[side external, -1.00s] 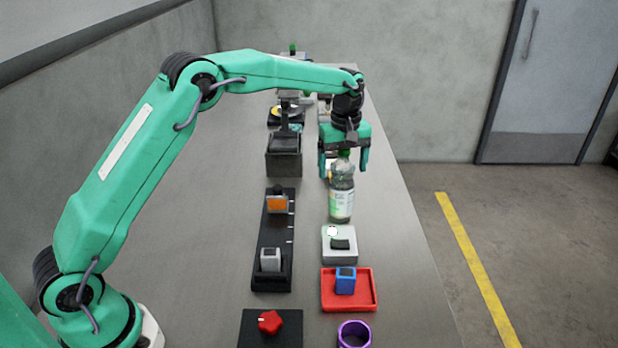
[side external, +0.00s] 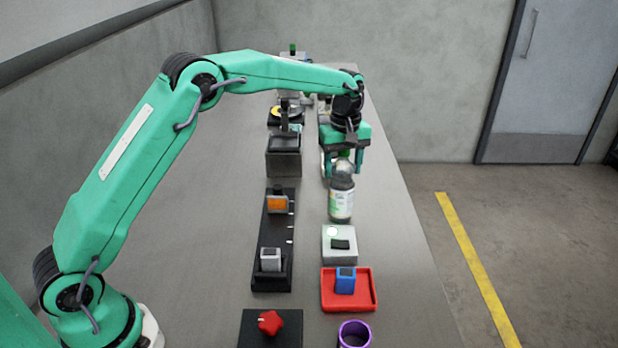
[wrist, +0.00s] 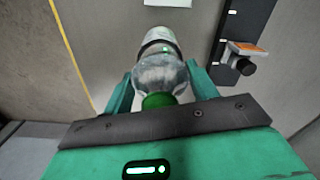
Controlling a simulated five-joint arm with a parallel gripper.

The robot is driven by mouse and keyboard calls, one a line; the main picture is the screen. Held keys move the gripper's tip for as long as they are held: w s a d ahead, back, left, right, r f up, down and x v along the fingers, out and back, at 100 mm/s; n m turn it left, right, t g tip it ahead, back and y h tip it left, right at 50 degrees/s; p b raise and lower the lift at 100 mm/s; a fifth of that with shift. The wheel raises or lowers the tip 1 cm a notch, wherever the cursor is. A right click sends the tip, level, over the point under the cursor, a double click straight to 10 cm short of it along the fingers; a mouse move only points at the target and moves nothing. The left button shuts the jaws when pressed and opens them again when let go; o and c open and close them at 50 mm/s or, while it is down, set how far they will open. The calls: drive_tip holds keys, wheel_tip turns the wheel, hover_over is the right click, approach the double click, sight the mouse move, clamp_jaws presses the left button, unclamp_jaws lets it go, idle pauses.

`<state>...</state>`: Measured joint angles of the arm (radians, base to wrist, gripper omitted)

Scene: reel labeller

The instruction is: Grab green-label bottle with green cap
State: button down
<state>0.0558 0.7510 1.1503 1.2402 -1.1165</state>
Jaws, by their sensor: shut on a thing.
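The clear bottle (side external: 341,198) stands upright on the table, with a white and green label. Its green cap (wrist: 158,100) shows in the wrist view, close to the palm between the fingers. My gripper (side external: 344,168) points down over the bottle from above. Its fingers are shut on the bottle's upper part, one on each side, and the gripper also shows in the wrist view (wrist: 160,88).
A white box (side external: 339,246) stands just in front of the bottle, then a red tray (side external: 368,303) with a blue block (side external: 345,281). A black rail (side external: 266,240) with an orange-faced part (side external: 277,204) lies to the left. A purple ring (side external: 354,334) and red knob (side external: 270,322) are nearer.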

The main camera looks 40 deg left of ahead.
drive_tip(key=shift+r, duration=0.2)
drive_tip(key=shift+w+r, duration=0.1)
drive_tip(key=shift+r, duration=1.75)
drive_tip(key=s+d+r, duration=0.6)
drive_tip(key=d+r, duration=0.1)
drive_tip(key=d, duration=0.2)
drive_tip(key=shift+s+d, duration=0.3)
drive_tip(key=shift+s, duration=0.05)
